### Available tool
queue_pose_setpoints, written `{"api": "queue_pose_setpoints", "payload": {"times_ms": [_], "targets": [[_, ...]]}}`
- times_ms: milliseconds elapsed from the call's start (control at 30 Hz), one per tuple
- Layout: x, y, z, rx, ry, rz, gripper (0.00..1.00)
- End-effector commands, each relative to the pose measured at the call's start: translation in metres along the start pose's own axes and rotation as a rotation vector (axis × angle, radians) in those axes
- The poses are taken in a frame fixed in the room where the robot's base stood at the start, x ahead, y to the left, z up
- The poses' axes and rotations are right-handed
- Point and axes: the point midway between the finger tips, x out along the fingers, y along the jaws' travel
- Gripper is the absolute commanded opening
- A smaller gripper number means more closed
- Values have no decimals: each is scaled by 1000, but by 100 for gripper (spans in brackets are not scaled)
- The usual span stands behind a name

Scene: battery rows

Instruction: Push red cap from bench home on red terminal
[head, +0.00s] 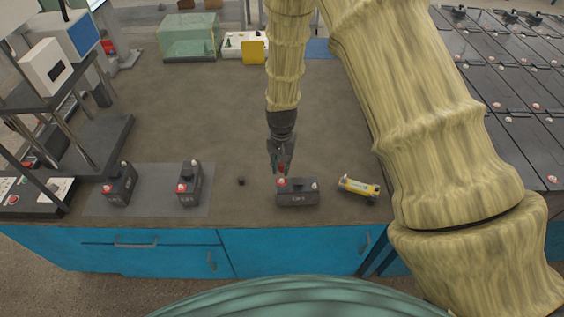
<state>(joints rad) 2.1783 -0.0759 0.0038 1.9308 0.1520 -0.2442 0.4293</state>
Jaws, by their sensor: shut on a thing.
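My gripper (280,165) points down over the bench, shut on the red cap (281,169), of which only a small bit of red shows between the fingers. Right below it is a dark battery (298,198) near the front edge of the bench. The battery's red terminal (281,183) is at its left end, and a pale terminal (314,185) is at its right end. The cap is at or just above the red terminal; I cannot tell whether they touch.
A small black cap (241,181) lies on the bench (210,110) left of the battery. A yellow tool (358,187) lies to its right. Two batteries (120,185) (190,184) stand on a grey mat (150,208). The bench middle is clear.

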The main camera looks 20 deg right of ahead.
Motion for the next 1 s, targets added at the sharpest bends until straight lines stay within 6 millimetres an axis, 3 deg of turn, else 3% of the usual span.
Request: {"api": "queue_pose_setpoints", "payload": {"times_ms": [500,1000], "targets": [[36,2,0,3,-1,0,11],[38,2,0,3,0,0,11]]}}
